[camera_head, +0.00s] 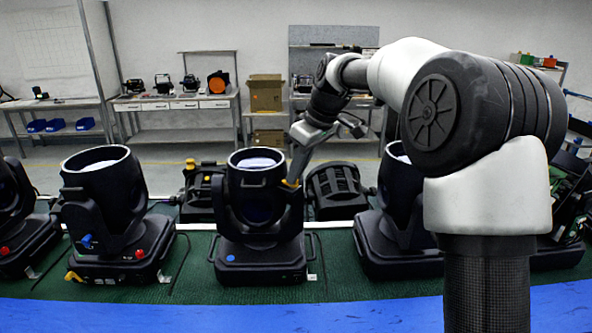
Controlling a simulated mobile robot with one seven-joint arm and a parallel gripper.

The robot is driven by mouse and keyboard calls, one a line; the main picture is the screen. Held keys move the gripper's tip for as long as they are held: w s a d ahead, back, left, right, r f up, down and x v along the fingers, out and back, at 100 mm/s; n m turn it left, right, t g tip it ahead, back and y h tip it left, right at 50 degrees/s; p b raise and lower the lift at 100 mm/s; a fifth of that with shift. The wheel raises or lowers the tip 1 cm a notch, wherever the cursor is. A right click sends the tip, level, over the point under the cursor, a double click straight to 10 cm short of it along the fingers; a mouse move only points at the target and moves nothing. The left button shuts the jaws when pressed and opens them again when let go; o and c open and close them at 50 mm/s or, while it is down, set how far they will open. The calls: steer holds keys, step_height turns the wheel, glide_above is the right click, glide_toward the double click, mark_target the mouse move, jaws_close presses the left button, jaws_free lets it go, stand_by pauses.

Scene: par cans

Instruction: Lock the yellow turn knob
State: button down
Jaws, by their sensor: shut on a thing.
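The yellow turn knob (290,184) shows as a small yellow patch on the upper right side of the middle black par can (258,205). My gripper (293,176) reaches down from the upper right and its fingertips are at the knob, shut on it. The fingers cover much of the knob, so its turn angle cannot be made out. The middle can stands upright on its base, with its open top facing up and a blue knob (231,258) on the base front.
Another par can (105,200) with blue and red knobs stands to the left, and one (400,215) stands to the right, partly behind my arm. Black units (336,188) stand behind. A blue strip (220,316) runs along the clear front edge of the green surface (190,275).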

steer(key=shift+n, duration=0.3)
steer(key=c, duration=1.9)
jaws_free()
steer(key=shift+r, duration=0.1)
steer(key=v, duration=1.7)
steer(key=shift+w+d+r, duration=0.15)
steer(key=shift+d, duration=0.05)
